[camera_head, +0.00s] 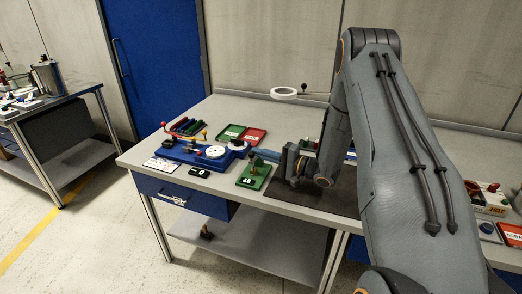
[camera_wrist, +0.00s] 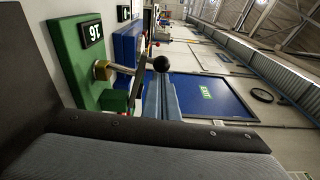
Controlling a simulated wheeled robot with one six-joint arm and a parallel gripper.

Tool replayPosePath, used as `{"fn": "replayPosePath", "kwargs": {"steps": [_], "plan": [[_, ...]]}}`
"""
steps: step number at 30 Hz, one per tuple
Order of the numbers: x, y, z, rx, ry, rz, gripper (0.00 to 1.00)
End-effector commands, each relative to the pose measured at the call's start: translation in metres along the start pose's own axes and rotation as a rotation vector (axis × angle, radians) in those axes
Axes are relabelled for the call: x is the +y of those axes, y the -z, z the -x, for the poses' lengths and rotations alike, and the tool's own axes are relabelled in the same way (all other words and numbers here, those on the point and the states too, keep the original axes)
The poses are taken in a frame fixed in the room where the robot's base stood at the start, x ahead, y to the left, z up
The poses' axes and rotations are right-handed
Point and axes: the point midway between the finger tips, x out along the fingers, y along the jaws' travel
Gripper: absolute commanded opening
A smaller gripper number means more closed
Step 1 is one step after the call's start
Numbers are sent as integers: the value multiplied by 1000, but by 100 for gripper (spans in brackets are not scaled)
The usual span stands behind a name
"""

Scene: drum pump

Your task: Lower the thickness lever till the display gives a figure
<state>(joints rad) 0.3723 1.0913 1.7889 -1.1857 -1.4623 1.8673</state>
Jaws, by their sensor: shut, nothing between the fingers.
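A green unit (camera_head: 253,176) stands on the bench with a small dark display (camera_head: 247,184) showing light figures. A lever (camera_wrist: 122,69) runs from a brass pivot (camera_wrist: 102,70) to a black ball knob (camera_wrist: 162,63). I cannot tell whether this is the thickness lever. My gripper (camera_head: 258,153) is shut and empty, beside the green unit. Its fingertips (camera_wrist: 160,84) appear close to the knob; I cannot tell whether they touch.
A blue device with a white dial (camera_head: 215,152) and a small black display box (camera_head: 199,172) stand to the left. Green (camera_head: 231,132) and red (camera_head: 252,135) trays lie behind. A dark mat (camera_head: 330,192) lies beneath my arm.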

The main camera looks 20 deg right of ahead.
Motion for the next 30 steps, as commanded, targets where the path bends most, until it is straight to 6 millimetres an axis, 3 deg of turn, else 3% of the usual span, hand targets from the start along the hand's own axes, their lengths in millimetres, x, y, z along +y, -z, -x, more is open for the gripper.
{"fn": "replayPosePath", "kwargs": {"steps": [21, 26, 30], "plan": [[3, -10, 2, -7, 1, 13, 0], [4, 0, -2, -8, 1, 15, 0], [4, 19, -10, -9, 4, 19, 0]]}}
